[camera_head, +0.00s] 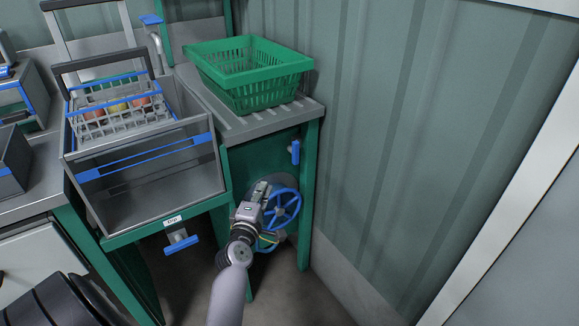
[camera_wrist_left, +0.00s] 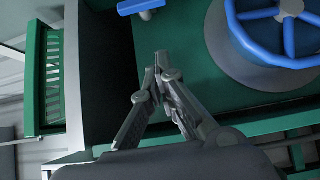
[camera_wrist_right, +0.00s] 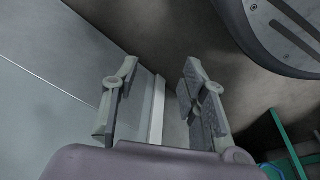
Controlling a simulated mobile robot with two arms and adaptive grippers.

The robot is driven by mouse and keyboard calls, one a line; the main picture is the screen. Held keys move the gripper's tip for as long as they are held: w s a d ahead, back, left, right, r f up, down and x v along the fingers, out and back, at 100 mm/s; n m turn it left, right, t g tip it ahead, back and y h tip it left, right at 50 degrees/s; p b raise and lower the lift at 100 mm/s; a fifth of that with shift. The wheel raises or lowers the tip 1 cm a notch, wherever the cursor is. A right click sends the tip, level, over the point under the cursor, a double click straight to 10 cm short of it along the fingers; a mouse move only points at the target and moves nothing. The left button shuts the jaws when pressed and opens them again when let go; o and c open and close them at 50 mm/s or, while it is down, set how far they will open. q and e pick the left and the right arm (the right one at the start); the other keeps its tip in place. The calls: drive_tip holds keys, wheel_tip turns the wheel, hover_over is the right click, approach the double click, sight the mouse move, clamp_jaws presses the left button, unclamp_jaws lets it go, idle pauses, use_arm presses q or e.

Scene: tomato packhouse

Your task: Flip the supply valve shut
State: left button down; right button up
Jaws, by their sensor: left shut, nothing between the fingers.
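A small blue lever valve (camera_head: 294,152) is on the green panel below the basket; its handle points up and down in the head view. It also shows at the top edge of the left wrist view (camera_wrist_left: 140,6). A blue handwheel (camera_head: 284,208) on a grey round base is lower on the same panel. My left gripper (camera_head: 263,187) is shut and empty, in front of the panel, beside the wheel and below the lever, apart from the lever. In its wrist view the closed fingertips (camera_wrist_left: 161,65) point toward the panel. My right gripper (camera_wrist_right: 155,80) is open and empty, over bare floor.
A grey dip tank (camera_head: 150,190) holds a wire basket of tomatoes (camera_head: 120,118). Another blue lever (camera_head: 182,243) is under the tank. A green basket (camera_head: 250,75) stands on the slatted counter (camera_head: 245,122). A ribbed wall (camera_head: 400,130) closes off the right side.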

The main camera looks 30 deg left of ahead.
sight(296, 153)
use_arm(q)
drive_tip(key=w+d+b+x, duration=0.1)
drive_tip(key=d+b+x, duration=0.1)
drive_tip(key=x, duration=1.1)
drive_tip(key=shift+d, duration=0.4)
use_arm(e)
wheel_tip(296, 153, up, 7)
drive_tip(key=w, duration=0.1)
drive_tip(key=shift+w+f, duration=0.15)
drive_tip(key=shift+w, duration=0.05)
use_arm(q)
drive_tip(key=shift+f, duration=0.1)
drive_tip(key=shift+w+f+n+t+b, duration=0.15)
drive_tip(key=shift+n+t+b, duration=0.25)
drive_tip(key=shift+b, duration=1.5)
use_arm(e)
wheel_tip(296, 153, up, 9)
drive_tip(key=s+t, duration=0.1)
drive_tip(key=shift+s+d, duration=0.15)
drive_tip(key=shift+s, duration=0.15)
use_arm(q)
drive_tip(key=shift+f+y+b, duration=0.15)
drive_tip(key=shift+y+b, duration=0.15)
drive_tip(key=shift+b, duration=0.25)
use_arm(e)
drive_tip(key=shift+f, duration=0.55)
